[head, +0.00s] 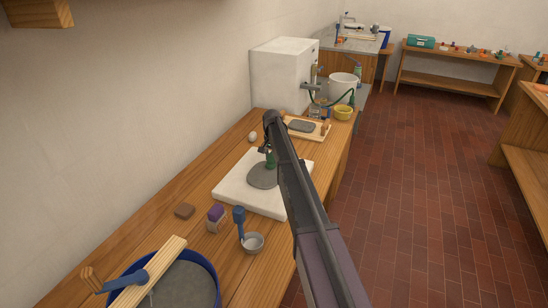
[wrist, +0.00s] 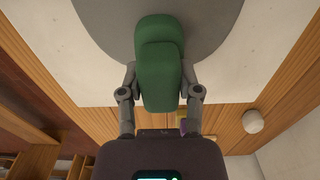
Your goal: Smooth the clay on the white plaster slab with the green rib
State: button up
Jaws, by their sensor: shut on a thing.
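The white plaster slab (head: 243,193) lies on the wooden bench, and a flat round of grey clay (head: 263,178) lies on it. My gripper (wrist: 158,84) is shut on the green rib (wrist: 160,50), which sits between its two fingers. In the head view the green rib (head: 271,156) shows at the far edge of the clay, partly hidden by my arm. In the wrist view the rib's tip overlaps the grey clay (wrist: 100,20). I cannot tell whether it touches the clay. The slab (wrist: 50,70) also shows around the clay there.
A brown block (head: 184,210), a purple-topped block (head: 215,217) and a small grey bowl (head: 253,243) stand in front of the slab. A blue tub (head: 213,270) is nearer.

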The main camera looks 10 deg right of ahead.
jog(key=shift+s+a, duration=0.65)
jog(key=shift+s, duration=0.25)
jog(key=shift+s+a, duration=0.1)
jog(key=shift+s, duration=0.05)
jog(key=shift+s+a, duration=0.75)
jog(key=shift+s, duration=0.3)
jog(key=shift+s+a+f, duration=0.1)
jog(key=shift+s+a, duration=0.4)
jog(key=shift+s, duration=0.15)
jog(key=shift+s+a, duration=0.45)
jog(key=shift+s, duration=0.2)
jog(key=shift+s, duration=0.15)
jog(key=shift+s+a, duration=0.85)
jog(key=shift+s, duration=0.15)
jog(key=shift+s+a, duration=0.1)
jog(key=shift+s, duration=0.05)
